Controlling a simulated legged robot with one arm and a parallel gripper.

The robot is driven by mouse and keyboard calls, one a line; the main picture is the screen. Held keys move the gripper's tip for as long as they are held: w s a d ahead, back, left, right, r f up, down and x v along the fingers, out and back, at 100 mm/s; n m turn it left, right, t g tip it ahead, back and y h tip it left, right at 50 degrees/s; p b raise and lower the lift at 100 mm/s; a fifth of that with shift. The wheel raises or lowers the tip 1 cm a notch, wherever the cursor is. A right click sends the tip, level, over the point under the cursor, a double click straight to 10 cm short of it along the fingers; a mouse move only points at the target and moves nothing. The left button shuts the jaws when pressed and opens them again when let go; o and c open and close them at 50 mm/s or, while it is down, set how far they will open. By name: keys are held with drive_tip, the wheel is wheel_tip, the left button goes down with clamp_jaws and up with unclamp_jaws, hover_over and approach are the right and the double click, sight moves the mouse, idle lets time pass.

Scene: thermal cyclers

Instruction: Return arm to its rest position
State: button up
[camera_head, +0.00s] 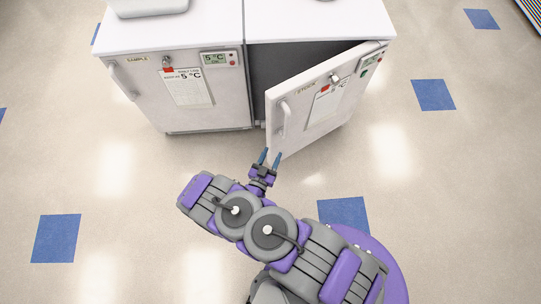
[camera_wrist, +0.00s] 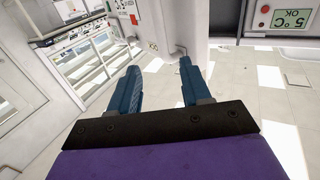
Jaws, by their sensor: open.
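My gripper (camera_head: 268,158) is open and empty, in front of the white cabinets at the lower edge of the open door. In the wrist view, my gripper (camera_wrist: 160,85) shows two blue fingers spread apart with nothing between them. My arm is folded below it in the head view. The STOCK door (camera_head: 318,100) of the right cabinet stands ajar, swung outward, with its handle (camera_head: 283,117) on its left side. The fingertips appear close to this door's bottom left corner in the head view; I cannot tell whether they touch it.
The SAMPLE cabinet (camera_head: 180,95) on the left is shut, with a handle, a paper sheet and a 5 °C display (camera_head: 217,59). A pale object (camera_head: 148,7) sits on top. Open floor (camera_head: 440,200) with blue tiles lies around my body.

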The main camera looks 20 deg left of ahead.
drive_tip(key=shift+a, duration=0.15)
drive_tip(key=w+a+r+m+g, duration=0.3)
drive_tip(key=w+a+r+g, duration=0.45)
drive_tip(key=w, duration=0.25)
drive_tip(key=d+r+n+g+y, duration=0.1)
drive_tip(key=d+r+g+y, duration=0.15)
drive_tip(key=r, duration=0.65)
drive_tip(key=d+r+g+y, duration=0.1)
drive_tip(key=d+r+g, duration=0.25)
drive_tip(key=r, duration=0.55)
drive_tip(key=s+d+r+n+g, duration=0.1)
drive_tip(key=s+d+r, duration=0.4)
drive_tip(key=d+r, duration=0.15)
drive_tip(key=s+d+r+n+g, duration=0.1)
drive_tip(key=s+d+r+g, duration=0.1)
drive_tip(key=s+d+r, duration=0.45)
drive_tip(key=s+d+r+g+h, duration=0.1)
drive_tip(key=s+d+r, duration=0.1)
drive_tip(key=s+d, duration=0.7)
drive_tip(key=s+d+r+g+h, duration=0.2)
drive_tip(key=s+d+r, duration=0.1)
drive_tip(key=s+d, duration=0.6)
drive_tip(key=shift+s+r, duration=0.25)
drive_tip(key=shift+s, duration=0.55)
